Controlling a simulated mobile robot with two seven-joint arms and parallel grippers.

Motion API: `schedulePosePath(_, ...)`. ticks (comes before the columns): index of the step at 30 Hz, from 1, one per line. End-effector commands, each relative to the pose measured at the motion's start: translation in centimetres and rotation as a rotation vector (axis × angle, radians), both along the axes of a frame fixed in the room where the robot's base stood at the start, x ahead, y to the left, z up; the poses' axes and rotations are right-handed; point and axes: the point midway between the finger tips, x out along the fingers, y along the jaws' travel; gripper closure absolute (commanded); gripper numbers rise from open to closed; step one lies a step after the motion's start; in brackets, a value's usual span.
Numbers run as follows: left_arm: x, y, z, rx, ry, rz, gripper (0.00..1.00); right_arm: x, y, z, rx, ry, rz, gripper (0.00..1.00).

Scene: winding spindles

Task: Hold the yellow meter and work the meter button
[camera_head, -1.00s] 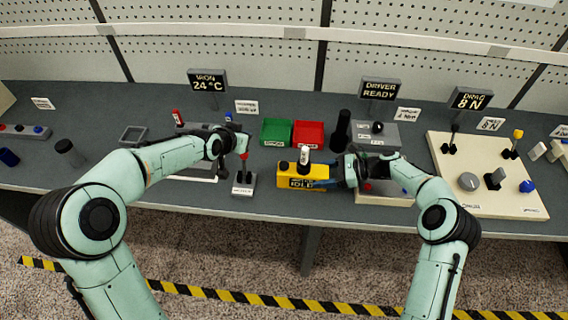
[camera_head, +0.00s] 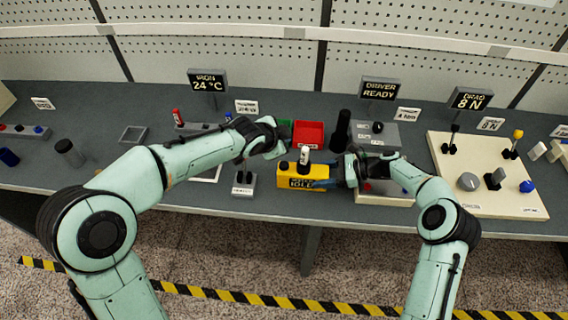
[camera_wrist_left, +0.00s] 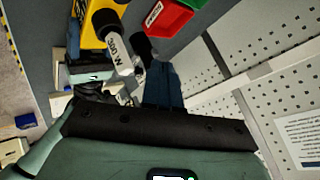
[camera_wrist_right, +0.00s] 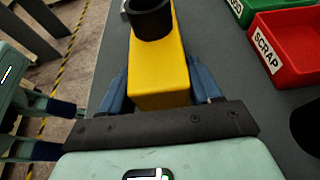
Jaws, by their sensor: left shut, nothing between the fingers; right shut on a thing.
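The yellow meter (camera_head: 290,183) lies near the front edge of the bench, with a dark display on its front. A black-and-white labelled cylinder (camera_head: 304,157) stands upright on it. A small reddish spot, possibly the meter button (camera_head: 284,165), shows on its left top. My right gripper (camera_head: 326,174) is shut on the meter's right end. In the right wrist view its blue fingers (camera_wrist_right: 158,88) flank the yellow body (camera_wrist_right: 160,65). My left gripper (camera_head: 281,149) is shut and empty, just above and behind the meter's left end. In the left wrist view its fingers (camera_wrist_left: 162,85) are together beside the cylinder (camera_wrist_left: 120,57).
A red bin (camera_head: 309,134) and a green bin, partly hidden by my left gripper, stand behind the meter. A small stand with black posts (camera_head: 243,189) is left of it. A black cylinder (camera_head: 342,128) and a driver station (camera_head: 384,133) are to the right.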

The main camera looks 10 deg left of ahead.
Motion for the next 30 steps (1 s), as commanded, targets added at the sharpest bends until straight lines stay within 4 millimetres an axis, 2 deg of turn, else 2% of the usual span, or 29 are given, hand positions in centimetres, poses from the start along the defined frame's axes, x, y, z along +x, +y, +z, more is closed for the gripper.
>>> schedulePosePath(1,-0.1,0.0,-0.7,0.002,0.002,-0.001,1.00,-0.2,-0.1,-0.5,-0.006,0.006,0.002,0.76)
schedulePosePath(15,-0.1,-0.1,-6.9,0.001,0.003,-0.003,1.00,-0.2,-0.1,-0.5,-0.007,0.006,0.001,0.76)
schedulePosePath(21,-0.1,0.0,-7.9,0.000,0.002,-0.001,1.00,-0.2,-0.1,-0.5,-0.007,0.006,0.001,0.76)
schedulePosePath(30,-0.1,0.0,-8.1,0.000,0.002,-0.001,1.00,-0.2,-0.1,-0.5,-0.007,0.006,0.001,0.76)
